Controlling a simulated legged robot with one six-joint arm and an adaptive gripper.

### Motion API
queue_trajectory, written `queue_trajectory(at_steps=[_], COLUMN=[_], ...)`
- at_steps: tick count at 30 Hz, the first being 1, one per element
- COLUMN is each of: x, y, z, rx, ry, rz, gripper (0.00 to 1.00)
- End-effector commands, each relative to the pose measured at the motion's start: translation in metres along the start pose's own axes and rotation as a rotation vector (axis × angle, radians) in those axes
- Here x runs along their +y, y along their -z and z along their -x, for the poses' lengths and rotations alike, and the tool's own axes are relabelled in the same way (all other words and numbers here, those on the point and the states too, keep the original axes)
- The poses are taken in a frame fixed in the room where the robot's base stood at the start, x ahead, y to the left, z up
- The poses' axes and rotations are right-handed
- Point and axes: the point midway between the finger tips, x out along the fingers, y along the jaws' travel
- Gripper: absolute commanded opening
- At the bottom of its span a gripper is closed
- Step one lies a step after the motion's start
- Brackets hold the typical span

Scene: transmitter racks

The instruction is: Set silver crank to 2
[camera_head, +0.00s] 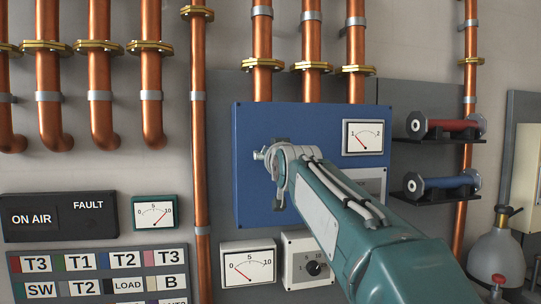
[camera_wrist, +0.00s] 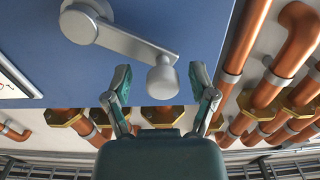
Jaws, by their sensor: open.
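The silver crank (camera_wrist: 130,42) is mounted on a blue panel (camera_head: 252,205). In the wrist view its hub is at upper left and its arm slants down right to a round knob (camera_wrist: 162,78). The gauge (camera_head: 363,136) marked 1 to 2 on the panel has its red needle at 1. My gripper (camera_wrist: 160,75) is open, with one finger on each side of the knob; gaps show between knob and fingers, and contact cannot be seen. In the head view my gripper (camera_head: 270,157) is in front of the panel, and my arm hides most of the crank.
Copper pipes (camera_head: 197,120) run above and beside the panel. Red (camera_head: 447,127) and blue (camera_head: 445,184) cylindrical parts sit on shelves at right. Below are a white gauge (camera_head: 248,264) and a black-knob dial (camera_head: 307,262). An ON AIR sign (camera_head: 60,215) is at left.

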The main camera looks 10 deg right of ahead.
Motion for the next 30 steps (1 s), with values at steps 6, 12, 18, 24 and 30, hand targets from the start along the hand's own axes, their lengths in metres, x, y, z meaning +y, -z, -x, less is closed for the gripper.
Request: queue_trajectory(at_steps=[6, 12, 18, 24, 30], x=[-0.0008, -0.0009, -0.0011, 0.0005, 0.0053], y=[0.0003, 0.0002, 0.0003, 0.0028, 0.0091], z=[-0.0002, -0.0001, -0.0001, -0.0001, -0.0002], rx=[0.001, 0.001, 0.001, 0.002, 0.000], ry=[0.001, 0.001, 0.002, 0.001, 0.000], rz=[0.001, 0.001, -0.001, -0.033, -0.131], gripper=[0.73, 0.00, 0.00, 0.00, 0.00])
